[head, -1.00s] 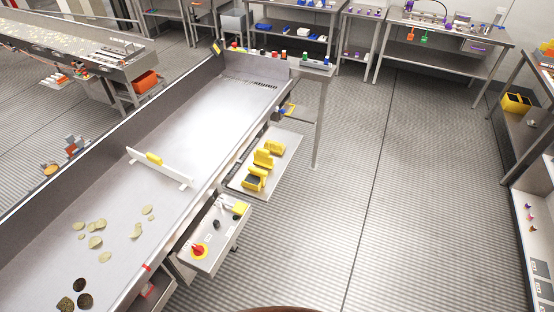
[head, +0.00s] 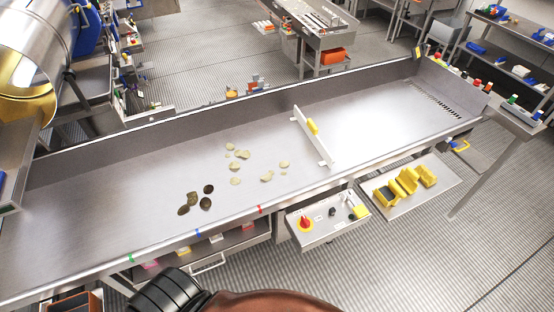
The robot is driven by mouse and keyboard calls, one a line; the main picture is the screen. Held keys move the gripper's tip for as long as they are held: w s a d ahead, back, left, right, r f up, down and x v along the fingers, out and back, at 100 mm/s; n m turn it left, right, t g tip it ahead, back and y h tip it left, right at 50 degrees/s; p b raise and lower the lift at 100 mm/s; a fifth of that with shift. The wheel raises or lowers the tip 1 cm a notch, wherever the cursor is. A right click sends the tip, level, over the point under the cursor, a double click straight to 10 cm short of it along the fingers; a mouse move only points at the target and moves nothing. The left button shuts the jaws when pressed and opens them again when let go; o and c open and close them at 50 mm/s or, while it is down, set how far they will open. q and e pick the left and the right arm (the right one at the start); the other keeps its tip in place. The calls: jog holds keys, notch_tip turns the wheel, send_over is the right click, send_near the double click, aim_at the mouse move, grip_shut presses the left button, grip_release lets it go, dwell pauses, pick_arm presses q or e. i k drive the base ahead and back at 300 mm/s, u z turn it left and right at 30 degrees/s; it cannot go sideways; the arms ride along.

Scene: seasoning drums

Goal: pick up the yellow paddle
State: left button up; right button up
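A white upright plate with a yellow grip (head: 312,128) stands across the long metal trough (head: 110,185), right of the middle. It is the most paddle-like thing with yellow on it, but I cannot tell for sure that it is the yellow paddle. A small yellow looped thing (head: 461,146) shows beyond the trough's right end, too small to make out. Neither of my grippers is in view. Only dark and brown parts, likely my own body, show at the bottom edge.
Pale chips (head: 236,167) and several dark ones (head: 187,203) lie in the trough. A control box with a red knob (head: 305,223) and a shelf with yellow blocks (head: 409,180) sit at its front. A steel drum (head: 40,50) stands upper left. Open floor lies lower right.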

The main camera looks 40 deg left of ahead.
aim_at(407, 178)
jog(key=z, duration=0.15)
jog(key=k, duration=0.35)
jog(key=u, duration=0.7)
jog(key=i, duration=0.65)
jog(key=z, duration=0.85)
jog(key=i, duration=0.45)
jog(key=z, duration=0.5)
